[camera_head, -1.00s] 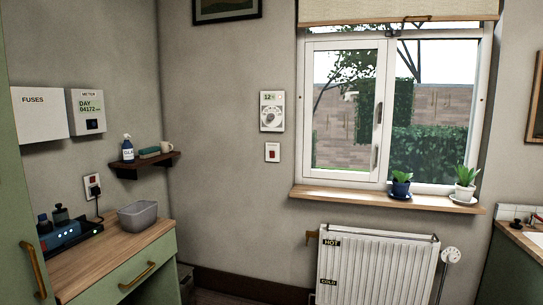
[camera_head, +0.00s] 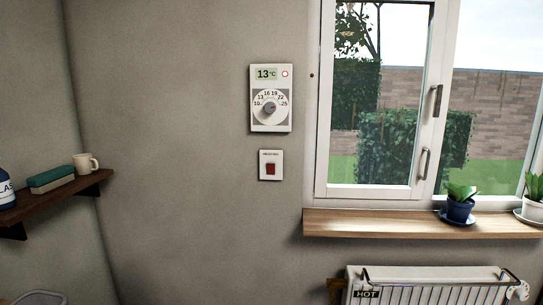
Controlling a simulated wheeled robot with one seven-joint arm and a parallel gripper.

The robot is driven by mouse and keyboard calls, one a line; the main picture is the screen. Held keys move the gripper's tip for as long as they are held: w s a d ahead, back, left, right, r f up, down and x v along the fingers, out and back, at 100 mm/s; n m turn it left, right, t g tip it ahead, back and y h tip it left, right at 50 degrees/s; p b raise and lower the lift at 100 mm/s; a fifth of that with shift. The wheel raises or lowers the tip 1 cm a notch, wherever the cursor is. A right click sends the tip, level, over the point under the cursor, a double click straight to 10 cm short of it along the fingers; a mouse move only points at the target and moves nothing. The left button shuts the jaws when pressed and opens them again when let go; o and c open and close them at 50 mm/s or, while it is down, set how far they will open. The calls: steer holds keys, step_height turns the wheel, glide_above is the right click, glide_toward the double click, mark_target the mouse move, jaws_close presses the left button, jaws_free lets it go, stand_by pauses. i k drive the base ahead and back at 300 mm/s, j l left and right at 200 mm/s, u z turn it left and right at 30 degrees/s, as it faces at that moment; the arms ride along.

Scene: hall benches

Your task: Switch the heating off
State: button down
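A white wall thermostat (camera_head: 270,98) hangs left of the window. Its display reads 13 °C beside a small red-ringed round mark. Its round grey dial (camera_head: 269,108) has a scale from 10 to 25. Below it is a white switch plate (camera_head: 270,165) with small lettering, too small to read surely, and a red rocker switch (camera_head: 270,169). I cannot tell which way the rocker is tipped. A white radiator (camera_head: 430,290) with a "HOT" label stands under the window at the lower right. My gripper is not in view.
A wooden sill (camera_head: 400,224) juts out under the closed-looking window, with a plant in a blue pot (camera_head: 459,210) and another in a white pot (camera_head: 533,210). The wall around the switch is clear.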

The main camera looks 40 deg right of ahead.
mark_target(270, 167)
steer(key=i+z, duration=0.15)
steer(key=i, duration=0.45)
steer(key=i+j+z, duration=0.2)
steer(key=i, duration=0.4)
